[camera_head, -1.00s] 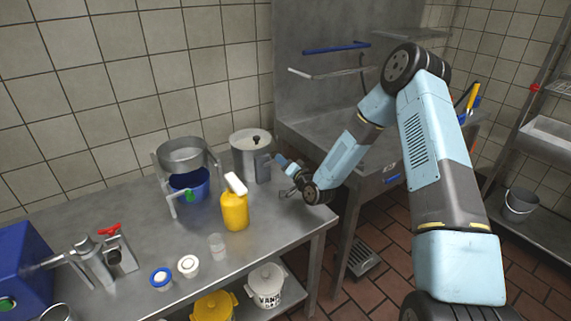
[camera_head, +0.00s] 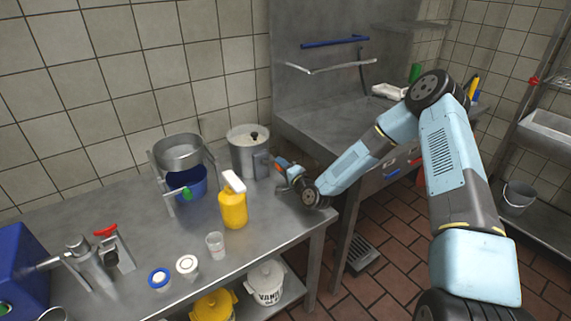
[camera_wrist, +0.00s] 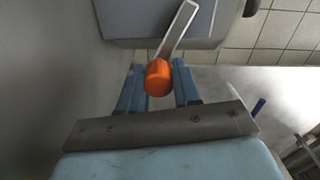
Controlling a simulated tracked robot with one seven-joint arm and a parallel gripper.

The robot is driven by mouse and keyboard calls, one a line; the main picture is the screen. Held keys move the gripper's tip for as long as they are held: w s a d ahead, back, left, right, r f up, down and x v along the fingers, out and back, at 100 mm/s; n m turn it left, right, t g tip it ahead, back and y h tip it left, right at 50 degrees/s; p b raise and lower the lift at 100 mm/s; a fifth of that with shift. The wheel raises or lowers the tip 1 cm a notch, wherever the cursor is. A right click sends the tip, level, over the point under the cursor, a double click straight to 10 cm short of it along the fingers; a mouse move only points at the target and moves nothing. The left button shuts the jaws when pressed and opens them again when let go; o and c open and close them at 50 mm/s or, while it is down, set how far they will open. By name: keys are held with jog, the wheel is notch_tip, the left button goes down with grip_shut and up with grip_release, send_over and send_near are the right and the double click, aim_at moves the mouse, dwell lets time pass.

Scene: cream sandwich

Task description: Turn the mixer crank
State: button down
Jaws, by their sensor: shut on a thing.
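The mixer is a grey metal pot (camera_head: 240,146) with a knobbed lid and a dark grey box (camera_head: 262,163) on its right side, standing on the steel table. In the wrist view the box (camera_wrist: 150,22) is at the top, with a flat metal crank arm (camera_wrist: 178,28) running down from it to an orange crank handle (camera_wrist: 158,80). My gripper (camera_head: 281,164) is beside the box in the head view. In the wrist view its two blue fingers (camera_wrist: 158,68) stand either side of the orange handle and are shut on it. The crank's pivot is not clearly seen.
A yellow bottle (camera_head: 233,210) with a white top stands left of my gripper. A stand with a metal bowl (camera_head: 181,152) over a blue pot (camera_head: 187,183) is further left. A clear cup (camera_head: 215,245) is near the front edge. A sink unit (camera_head: 300,125) is right of the table.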

jog(key=shift+s+a+f+m, duration=0.3)
jog(key=shift+a+f+m, duration=0.15)
jog(key=shift+m, duration=0.35)
jog(key=c, duration=1.2)
grip_release()
jog(key=o, duration=0.4)
jog(key=shift+c, duration=0.2)
jog(key=shift+w+d, duration=0.1)
jog(key=v, duration=1.3)
jog(key=shift+s+d, duration=0.2)
jog(key=shift+s, duration=0.15)
jog(key=shift+c, duration=0.2)
